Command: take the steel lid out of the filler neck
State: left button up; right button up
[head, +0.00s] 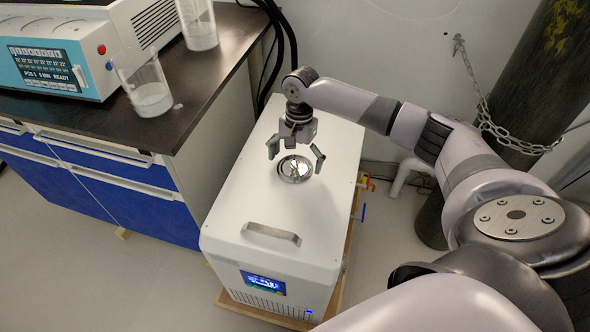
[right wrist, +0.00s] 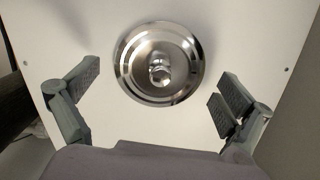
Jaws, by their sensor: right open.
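The round steel lid (head: 295,168) sits in the filler neck on top of the white chiller box (head: 237,195). In the right wrist view the lid (right wrist: 158,62) is a shiny disc with a small knob (right wrist: 159,70) at its middle. The neck itself is mostly hidden under the lid. My right gripper (head: 296,160) is open and empty above the lid, with its fingers apart on either side. In the right wrist view its fingers (right wrist: 155,92) stand wide of the lid and do not touch it. My left gripper is not in view.
A raised handle (head: 271,234) stands on the box top near its front. A dark-topped bench (head: 185,92) with beakers (head: 148,90) and a blue-panelled instrument (head: 48,68) stands at the left. A chained dark cylinder (head: 525,75) stands at the right.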

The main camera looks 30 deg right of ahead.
jog(key=shift+f, duration=0.25)
